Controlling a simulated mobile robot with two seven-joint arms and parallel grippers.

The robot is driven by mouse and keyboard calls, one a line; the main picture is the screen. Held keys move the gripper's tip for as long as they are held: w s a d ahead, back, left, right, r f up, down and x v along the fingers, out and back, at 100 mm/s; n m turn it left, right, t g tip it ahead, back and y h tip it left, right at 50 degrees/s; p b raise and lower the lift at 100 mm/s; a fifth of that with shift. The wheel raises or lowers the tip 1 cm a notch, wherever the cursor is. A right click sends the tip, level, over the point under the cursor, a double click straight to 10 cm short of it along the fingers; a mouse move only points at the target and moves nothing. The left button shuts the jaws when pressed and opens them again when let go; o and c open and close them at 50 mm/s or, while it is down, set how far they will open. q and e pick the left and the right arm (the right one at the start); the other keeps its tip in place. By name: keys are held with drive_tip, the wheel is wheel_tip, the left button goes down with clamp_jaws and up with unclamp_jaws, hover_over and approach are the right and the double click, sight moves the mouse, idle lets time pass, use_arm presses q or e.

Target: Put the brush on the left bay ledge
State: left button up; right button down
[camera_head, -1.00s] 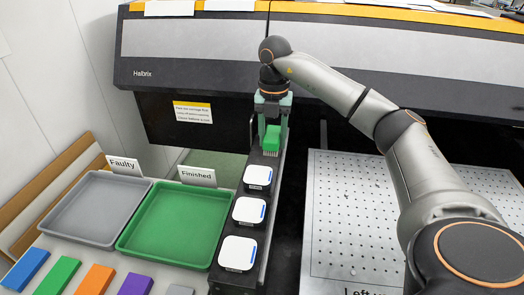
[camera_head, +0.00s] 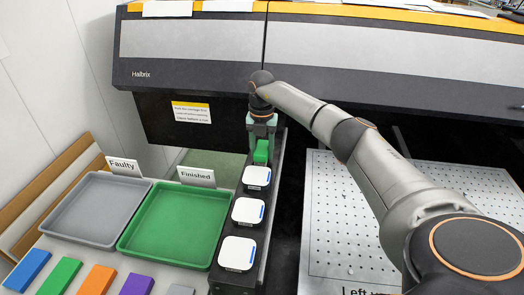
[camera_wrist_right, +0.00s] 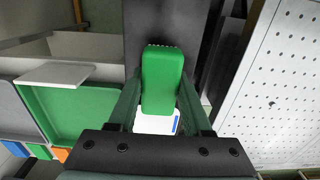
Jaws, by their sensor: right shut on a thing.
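The green brush (camera_head: 261,152) is between the fingers of my right gripper (camera_head: 262,147), which is shut on it. In the right wrist view the brush (camera_wrist_right: 161,80) shows large between the two fingers, with pale bristles along its far edge. The gripper points down over the far end of a dark narrow ledge (camera_head: 268,210), just beyond the farthest white cartridge (camera_head: 256,176). I cannot tell whether the brush touches the ledge. My left gripper is not in view.
White square cartridges, including the middle one (camera_head: 248,211) and nearest one (camera_head: 237,253), sit along the ledge. A green tray (camera_head: 128,247) and grey tray (camera_head: 60,232) stand left. A perforated plate (camera_head: 325,235) lies right. The printer body (camera_head: 190,45) is behind.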

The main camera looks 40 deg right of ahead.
sight(262, 147)
drive_tip(key=shift+f, duration=0.3)
drive_tip(key=shift+f, duration=0.2)
drive_tip(key=shift+c, duration=1.7)
unclamp_jaws()
wheel_tip(262, 147, up, 12)
drive_tip(key=shift+r+b, duration=0.25)
drive_tip(key=shift+b, duration=0.05)
